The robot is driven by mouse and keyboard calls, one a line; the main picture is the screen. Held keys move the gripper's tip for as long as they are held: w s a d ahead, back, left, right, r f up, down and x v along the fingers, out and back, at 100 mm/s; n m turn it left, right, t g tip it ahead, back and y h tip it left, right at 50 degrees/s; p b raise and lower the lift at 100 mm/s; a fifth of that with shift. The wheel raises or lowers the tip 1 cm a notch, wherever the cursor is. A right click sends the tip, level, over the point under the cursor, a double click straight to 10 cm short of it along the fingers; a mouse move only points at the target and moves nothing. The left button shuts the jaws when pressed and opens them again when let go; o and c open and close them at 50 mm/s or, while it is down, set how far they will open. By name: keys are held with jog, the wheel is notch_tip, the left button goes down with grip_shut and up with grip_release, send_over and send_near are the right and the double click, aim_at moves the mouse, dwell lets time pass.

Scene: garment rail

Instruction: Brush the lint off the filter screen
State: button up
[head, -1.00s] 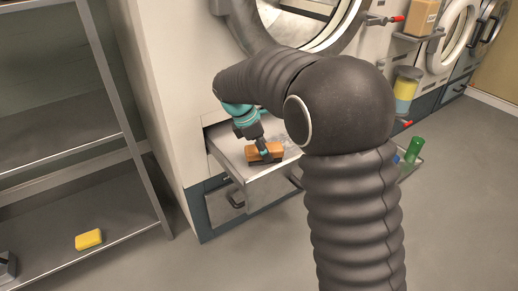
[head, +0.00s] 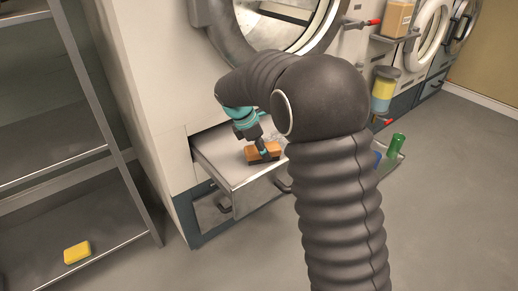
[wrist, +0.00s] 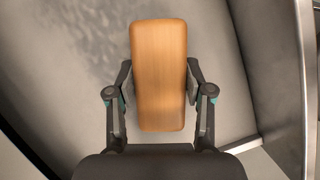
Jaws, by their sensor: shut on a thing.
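My gripper (wrist: 160,95) is shut on a brush with an orange-brown wooden back (wrist: 159,60), one finger on each long side. In the head view the brush (head: 263,151) is inside the pulled-out drawer of the machine, its dark bristles facing down. The filter screen (wrist: 75,80) shows in the wrist view as a pale surface under and around the brush, with a patch of dark grey lint (wrist: 95,45) up and left of it. I cannot tell whether the bristles touch the screen. My arm hides part of the drawer's right side.
The drawer's front wall (head: 245,190) and sides enclose the brush. A round machine door (head: 285,30) stands above. A metal shelf rack (head: 110,130) with a yellow sponge (head: 77,252) is at left. A green bottle (head: 397,145) stands at right.

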jog(key=shift+w+d+p, duration=0.7)
jog(key=shift+d, duration=0.3)
jog(key=shift+w+d+p, duration=0.65)
jog(key=shift+d, duration=0.35)
jog(key=shift+w+d+f, duration=0.1)
jog(key=shift+w+d, duration=0.2)
jog(key=shift+d, duration=0.2)
jog(key=shift+w+d+f, duration=0.1)
jog(key=shift+w+d, duration=0.15)
jog(key=shift+d, duration=0.2)
